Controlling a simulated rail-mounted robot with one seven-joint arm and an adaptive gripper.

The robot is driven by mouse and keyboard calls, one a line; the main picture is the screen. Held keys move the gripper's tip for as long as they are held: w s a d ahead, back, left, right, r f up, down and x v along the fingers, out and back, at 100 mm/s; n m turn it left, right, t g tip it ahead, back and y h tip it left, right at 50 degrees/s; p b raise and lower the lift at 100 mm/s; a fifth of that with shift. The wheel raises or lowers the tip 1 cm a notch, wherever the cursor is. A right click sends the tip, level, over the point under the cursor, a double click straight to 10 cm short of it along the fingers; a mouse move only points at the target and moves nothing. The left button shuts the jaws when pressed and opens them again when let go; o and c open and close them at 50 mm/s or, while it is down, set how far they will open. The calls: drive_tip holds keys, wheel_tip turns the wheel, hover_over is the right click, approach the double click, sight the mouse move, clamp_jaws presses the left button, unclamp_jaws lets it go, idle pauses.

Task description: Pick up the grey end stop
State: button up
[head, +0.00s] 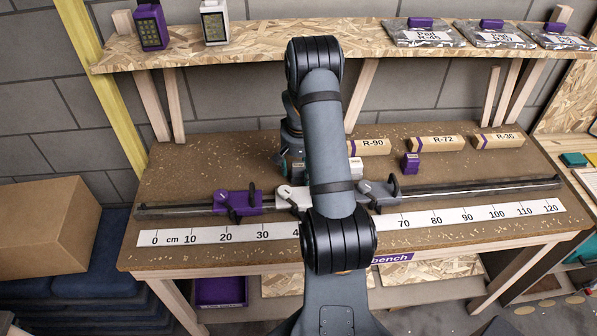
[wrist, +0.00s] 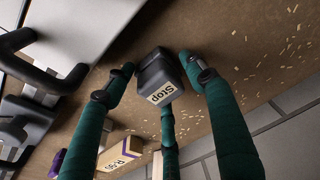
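The grey end stop (wrist: 160,75) is a small dark grey block with a pale label reading "Stop". In the wrist view it sits on the brown bench top, between the tips of my gripper's green fingers. My gripper (wrist: 156,68) is open around it, with a fingertip close on either side and the third finger below it in the picture. Whether any finger touches it I cannot tell. In the head view my arm hides the end stop, and my gripper (head: 285,165) shows only partly behind the arm, over the back of the bench.
A rail (head: 460,189) crosses the bench with a purple carriage (head: 232,201), a white one (head: 291,197) and a grey one (head: 378,191). A ruler (head: 200,235) lies in front. Wooden blocks, including R-90 (head: 370,147), and a small purple block (head: 411,163) stand behind.

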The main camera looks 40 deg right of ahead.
drive_tip(key=c, duration=0.9)
drive_tip(key=shift+o, duration=0.2)
drive_tip(key=shift+r, duration=0.1)
